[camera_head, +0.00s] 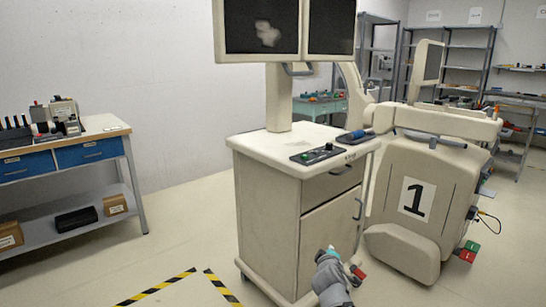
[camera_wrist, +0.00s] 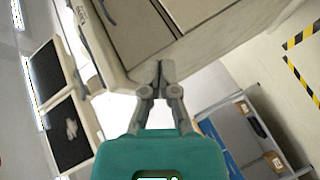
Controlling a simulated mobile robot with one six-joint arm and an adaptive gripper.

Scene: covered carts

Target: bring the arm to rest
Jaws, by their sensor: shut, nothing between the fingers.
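My gripper (camera_wrist: 160,72) is shut and empty in the wrist view, its two grey fingertips together. Its teal body fills the bottom of that view. In the head view my grey arm rises from the bottom edge, in front of the beige cart (camera_head: 268,220), with a bit of teal at its end; the fingers cannot be made out there. In the wrist view the fingertips overlap the edge of the cart (camera_wrist: 205,30), which appears tilted. I cannot tell how far apart they are, or whether they touch.
Two dark monitors (camera_head: 262,27) stand above the cart. A bulky beige machine marked 1 (camera_head: 385,225) is beside it on the right, with red and green pedals (camera_head: 466,251) low down. A workbench (camera_head: 100,125) with blue drawers is at left. Bare floor lies between, with yellow-black tape (camera_head: 160,287).

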